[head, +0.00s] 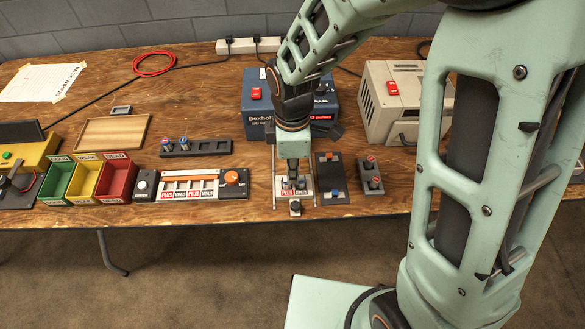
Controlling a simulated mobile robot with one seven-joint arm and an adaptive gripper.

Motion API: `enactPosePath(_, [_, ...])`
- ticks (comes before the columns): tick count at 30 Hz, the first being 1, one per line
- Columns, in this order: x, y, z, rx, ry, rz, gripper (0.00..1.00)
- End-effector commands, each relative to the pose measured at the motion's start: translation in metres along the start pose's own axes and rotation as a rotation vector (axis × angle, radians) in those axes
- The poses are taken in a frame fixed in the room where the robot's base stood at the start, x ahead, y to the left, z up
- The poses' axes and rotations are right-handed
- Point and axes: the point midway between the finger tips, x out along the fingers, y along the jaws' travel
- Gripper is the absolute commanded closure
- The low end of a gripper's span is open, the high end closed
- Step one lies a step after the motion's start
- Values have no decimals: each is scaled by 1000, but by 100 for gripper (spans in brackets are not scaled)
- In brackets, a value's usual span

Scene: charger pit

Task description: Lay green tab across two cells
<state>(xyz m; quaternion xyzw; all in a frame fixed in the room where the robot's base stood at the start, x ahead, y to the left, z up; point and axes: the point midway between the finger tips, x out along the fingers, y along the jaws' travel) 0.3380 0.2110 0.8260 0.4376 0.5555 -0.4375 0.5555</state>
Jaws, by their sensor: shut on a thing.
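My gripper (293,178) points straight down over a small metal-framed jig (309,198) marked with a red PLUS label and a second, pale label. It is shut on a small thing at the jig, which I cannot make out. Small blue-grey cell tops seem to show in the jig beside the fingertips. No green tab can be made out in this view; the fingers may hide it. A dark holder (225,147) to the left has cells standing in its left slots and empty slots at its right.
Left of the jig is a PLUS/MINUS panel (203,186) with an orange bar and knob, then green, yellow and red bins (115,180). Right are a dark plate (332,170) and a small block (374,184). A blue power unit (257,108) and beige box (387,118) stand behind.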

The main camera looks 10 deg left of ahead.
Motion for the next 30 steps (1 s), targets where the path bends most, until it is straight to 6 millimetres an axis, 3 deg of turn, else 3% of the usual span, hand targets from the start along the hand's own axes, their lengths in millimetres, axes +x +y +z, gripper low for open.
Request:
enactPosePath(4, [0,0,0,0,0,0,99])
enactPosePath(5, [0,0,0,0,0,0,86])
enactPosePath(10, [0,0,0,0,0,0,69])
enactPosePath(30, [-8,0,0,1,0,0,69])
